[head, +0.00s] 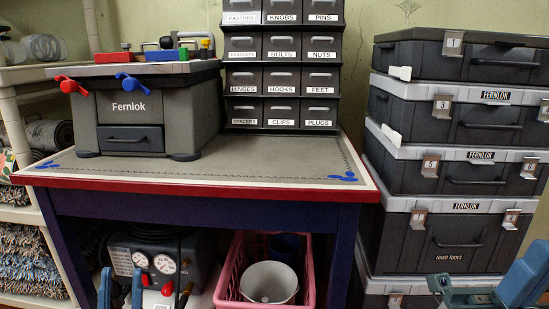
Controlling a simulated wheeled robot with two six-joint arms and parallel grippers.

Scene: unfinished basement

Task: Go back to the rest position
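My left gripper (121,288) shows at the bottom left edge as two blue fingertips pointing up. They stand apart with nothing between them, so it is open and empty. It is low, in front of the grey machine with gauges (157,262) under the workbench. My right arm comes in at the bottom right corner, and blue parts of its gripper end (468,290) show in front of the stacked tool cases. Its lower part is cut off by the frame, and I cannot tell whether its fingers are apart. I see nothing held there.
A workbench (250,166) with a red edge stands ahead, its front top clear. It bears a Fernlok toolbox (128,109) and a labelled drawer rack (282,65). A pink basket (228,286) with a bucket is below. Cases (425,227) stack at right, shelves (20,214) at left.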

